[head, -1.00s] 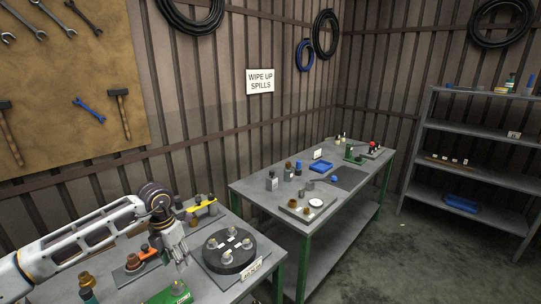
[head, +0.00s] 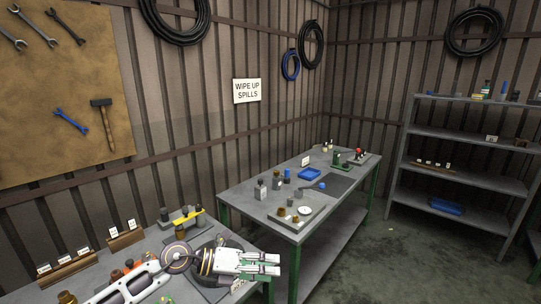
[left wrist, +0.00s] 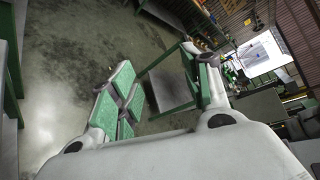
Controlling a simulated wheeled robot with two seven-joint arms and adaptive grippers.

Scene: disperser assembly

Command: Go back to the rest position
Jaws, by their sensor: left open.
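My left gripper (head: 272,264) is above the right part of the near bench (head: 195,238), its two pale fingers pointing right and apart, with nothing between them. My left arm comes in low from the left. The black round disc (head: 207,244) on the near bench is mostly hidden under the gripper and wrist. My right gripper is in neither view.
A yellow-topped tool (head: 186,218) and wooden racks (head: 66,270) stand at the near bench's back. Grey shelves (head: 455,145) are at right, with clear floor before them.

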